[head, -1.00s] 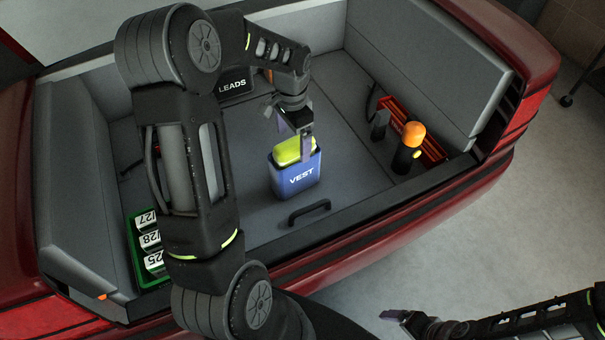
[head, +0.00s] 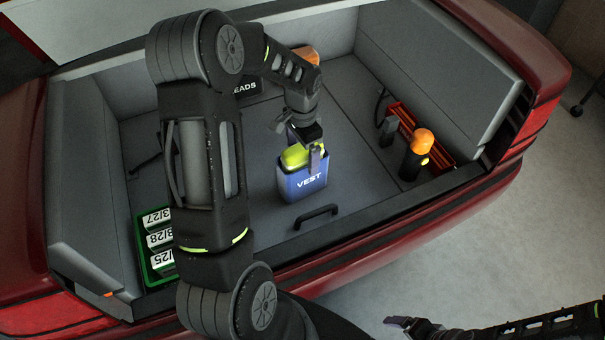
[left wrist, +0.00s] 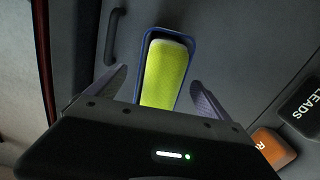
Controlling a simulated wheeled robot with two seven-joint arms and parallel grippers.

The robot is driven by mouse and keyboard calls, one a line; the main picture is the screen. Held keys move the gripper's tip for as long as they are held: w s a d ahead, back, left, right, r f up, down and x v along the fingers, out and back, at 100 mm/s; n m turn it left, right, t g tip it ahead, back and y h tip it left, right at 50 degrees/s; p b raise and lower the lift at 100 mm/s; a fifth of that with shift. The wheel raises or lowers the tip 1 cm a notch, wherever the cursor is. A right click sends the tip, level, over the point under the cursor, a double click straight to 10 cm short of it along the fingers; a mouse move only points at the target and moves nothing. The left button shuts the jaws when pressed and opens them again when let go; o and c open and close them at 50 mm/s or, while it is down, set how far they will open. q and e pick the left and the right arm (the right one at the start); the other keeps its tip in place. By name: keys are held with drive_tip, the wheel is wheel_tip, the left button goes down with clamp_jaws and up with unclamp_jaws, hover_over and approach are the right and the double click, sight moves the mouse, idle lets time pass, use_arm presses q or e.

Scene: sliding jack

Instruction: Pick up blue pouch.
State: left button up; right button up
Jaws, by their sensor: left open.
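The blue pouch (head: 303,183), marked VEST, stands upright on the trunk floor in the head view, with a yellow-green vest (head: 294,155) showing at its top. In the left wrist view the pouch's blue rim (left wrist: 147,42) surrounds the yellow-green vest (left wrist: 165,72). My left gripper (head: 306,155) is open over the pouch's top. In the left wrist view its fingers (left wrist: 158,88) stand apart, one on each side of the pouch; I cannot tell whether they touch it. My right gripper (head: 412,325) is at the bottom right, outside the trunk, and its jaw opening is unclear.
A black handle (head: 316,216) lies in front of the pouch. A flashlight with an orange top (head: 417,153) and a red tray (head: 430,145) are to the right. A green crate (head: 141,252) is at left, and a black LEADS case (head: 245,88) is behind.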

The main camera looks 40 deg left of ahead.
use_arm(q)
wheel_tip(320, 180, down, 4)
drive_tip(key=shift+w+f+p, duration=0.1)
drive_tip(key=shift+p, duration=0.2)
idle(0.4)
drive_tip(key=c, duration=1.9)
drive_tip(key=shift+c, duration=0.2)
wheel_tip(320, 180, up, 10)
drive_tip(key=shift+r+b, duration=0.1)
drive_tip(key=shift+b, duration=0.4)
